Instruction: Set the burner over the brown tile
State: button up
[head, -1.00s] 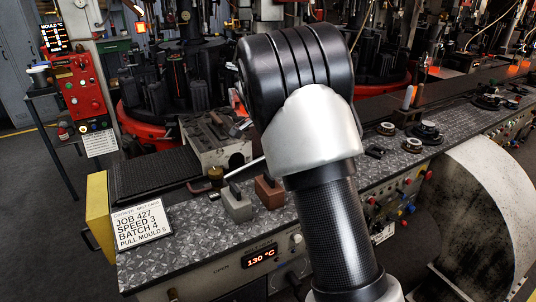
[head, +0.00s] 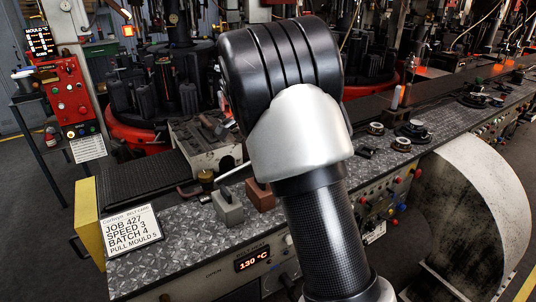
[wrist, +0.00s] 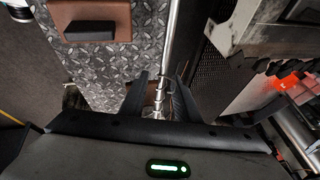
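My gripper (wrist: 160,92) shows in the wrist view with its two dark fingers apart. A thin silver rod (wrist: 169,45) runs down between them and ends in a coil-like grip (wrist: 158,100); the fingers stand either side and I see no clear contact. The rod (head: 236,173) shows in the head view, running from a brass fitting (head: 207,179) to behind my arm. It looks like the burner's arm; I cannot make out a flame. A brown block with a dark handle (head: 259,196) stands on the diamond-plate bench; it also shows in the wrist view (wrist: 122,24). I cannot tell whether it is the brown tile. My arm hides the gripper in the head view.
A grey block (head: 228,209) stands left of the brown one. A job card (head: 133,230) leans at the bench's left end. Behind the bench runs a dark belt (head: 130,178). A pale metal box (head: 208,148) with tools stands behind. Bare plate (head: 185,232) lies at the front left.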

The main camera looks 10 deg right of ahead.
jog(key=p+v, duration=0.1)
jog(key=v, duration=1.4)
jog(key=shift+s+a+r+p, duration=0.15)
jog(key=shift+r+p, duration=0.05)
jog(key=shift+p, duration=0.15)
jog(key=s+d+r+n+y, duration=0.1)
jog(key=s+n, duration=0.2)
jog(key=s, duration=0.5)
jog(key=s+d+r+n+y, duration=0.2)
jog(key=s+n, duration=0.2)
jog(key=s, duration=0.3)
jog(key=s+a+f+n+t, duration=0.1)
jog(key=s+f+n, duration=0.25)
jog(key=s, duration=0.55)
jog(key=s+f+n+t, duration=0.1)
jog(key=s+f+n, duration=0.1)
jog(key=s+n, duration=0.45)
notch_tip(320, 180, up, 13)
jog(key=s+m+p, duration=0.1)
jog(key=p, duration=1.2)
jog(key=shift+s+y, duration=0.2)
jog(key=shift+y, duration=0.1)
